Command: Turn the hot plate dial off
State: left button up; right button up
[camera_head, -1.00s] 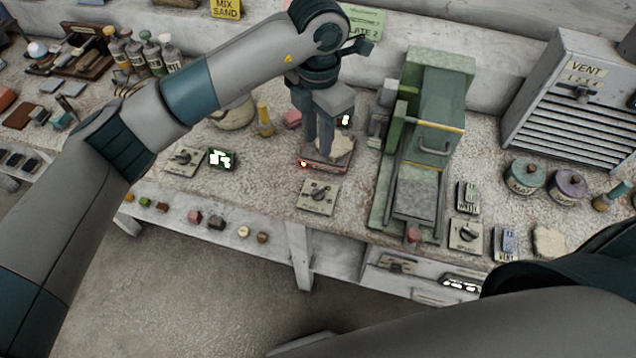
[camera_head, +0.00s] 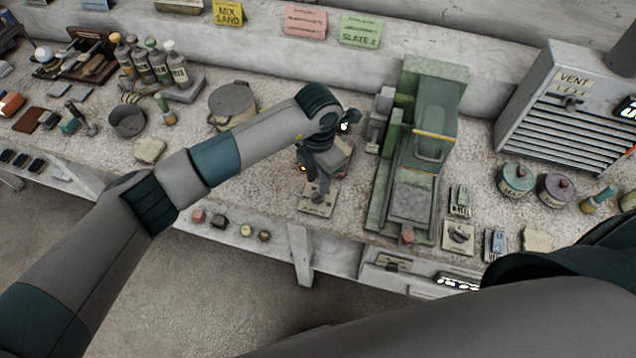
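The dial plate (camera_head: 309,208) lies on the bench in front of the small hot plate (camera_head: 342,174), where a red light glows at the left corner. My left gripper (camera_head: 318,194) points down right over this dial, its fingers at the knob. The gripper and wrist hide the knob and most of the hot plate. I cannot tell whether the fingers touch the knob or how far apart they are. My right arm crosses the lower right, with its gripper out of view.
A green machine (camera_head: 413,190) stands close to the right of the hot plate. Another dial plate (camera_head: 460,238) lies further right, below the grey vent cabinet (camera_head: 565,110). A lidded pot (camera_head: 231,100) stands behind my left arm.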

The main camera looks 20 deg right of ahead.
aim_at(318, 196)
pick_arm(q)
jog(key=shift+f+p, duration=0.6)
jog(key=shift+f, duration=1.8)
jog(key=shift+c, duration=0.3)
grip_shut()
